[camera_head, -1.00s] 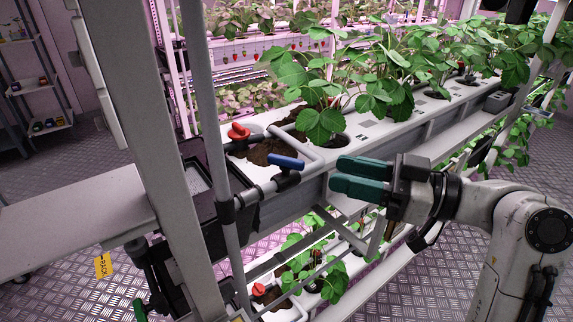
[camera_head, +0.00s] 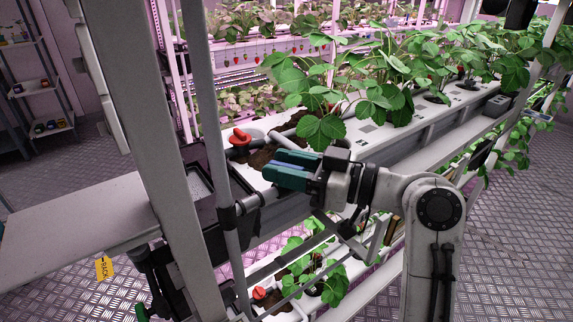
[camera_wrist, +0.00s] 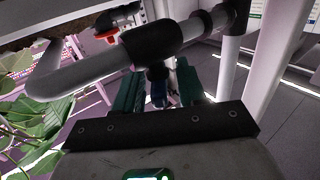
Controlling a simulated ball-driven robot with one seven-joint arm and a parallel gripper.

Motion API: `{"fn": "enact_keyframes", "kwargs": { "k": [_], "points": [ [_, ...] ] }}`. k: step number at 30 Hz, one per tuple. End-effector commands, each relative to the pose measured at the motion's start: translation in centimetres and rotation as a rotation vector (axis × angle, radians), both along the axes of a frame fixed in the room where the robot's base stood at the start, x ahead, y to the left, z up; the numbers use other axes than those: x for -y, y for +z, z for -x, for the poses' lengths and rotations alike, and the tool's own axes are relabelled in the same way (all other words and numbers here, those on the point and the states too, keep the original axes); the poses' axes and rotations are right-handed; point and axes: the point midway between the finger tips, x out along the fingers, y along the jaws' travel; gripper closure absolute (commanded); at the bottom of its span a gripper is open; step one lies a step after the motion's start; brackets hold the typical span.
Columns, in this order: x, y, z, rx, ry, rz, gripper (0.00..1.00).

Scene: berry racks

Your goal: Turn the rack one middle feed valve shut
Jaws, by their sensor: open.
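The blue-handled valve sits on the grey feed pipe at the near end of the middle tier. In the head view my gripper (camera_head: 284,169) is at this valve, with its teal fingers on either side of a strip of the blue handle (camera_head: 291,169). Most of the valve is hidden behind the fingers. In the wrist view a small part of the blue handle (camera_wrist: 158,95) shows between the open fingers, below a black pipe sleeve (camera_wrist: 150,43). I cannot tell whether the fingers touch the handle.
A red-handled valve (camera_head: 240,137) stands close by, to the left; another red handle (camera_head: 259,293) is on the lower tier. An upright post (camera_head: 218,150) stands left of my gripper. Strawberry plants (camera_head: 325,125) hang close above.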

Motion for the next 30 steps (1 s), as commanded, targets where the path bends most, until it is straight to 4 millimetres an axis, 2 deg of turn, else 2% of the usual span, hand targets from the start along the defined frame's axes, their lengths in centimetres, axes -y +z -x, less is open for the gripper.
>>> {"fn": "enact_keyframes", "kwargs": {
  "k": [3,15,24,30],
  "points": [
    [0.01,0.01,-0.01,0.0,0.0,0.0,0.61],
    [0.04,0.01,0.01,0.0,0.0,0.0,1.0],
    [0.03,0.02,0.03,0.0,-0.011,0.0,1.0],
    [-0.05,0.02,0.11,0.0,-0.083,0.0,1.0]
  ]
}}
